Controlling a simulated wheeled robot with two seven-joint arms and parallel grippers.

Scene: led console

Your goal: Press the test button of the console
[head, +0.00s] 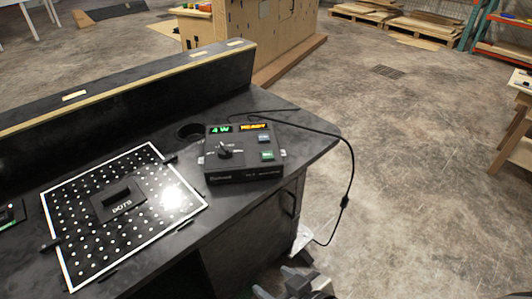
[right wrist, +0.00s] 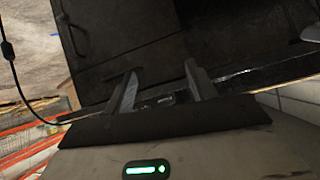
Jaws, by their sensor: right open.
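The console (head: 243,172) is a dark box on the black desk, near its right end. Its small displays read "4 W" in green and what looks like "READY" in orange. A dark knob (head: 225,151) sits at its left. My right gripper (head: 293,285) is low at the bottom edge of the head view, below and in front of the desk, well apart from the console. In the right wrist view the gripper (right wrist: 161,85) is open and empty. My left gripper is out of view.
A white-bordered perforated board (head: 75,262) lies on the desk left of the console. A black cable (head: 351,170) runs from behind the console over the desk's right end and hangs down. A raised ledge (head: 130,82) runs along the desk's back. Open floor lies to the right.

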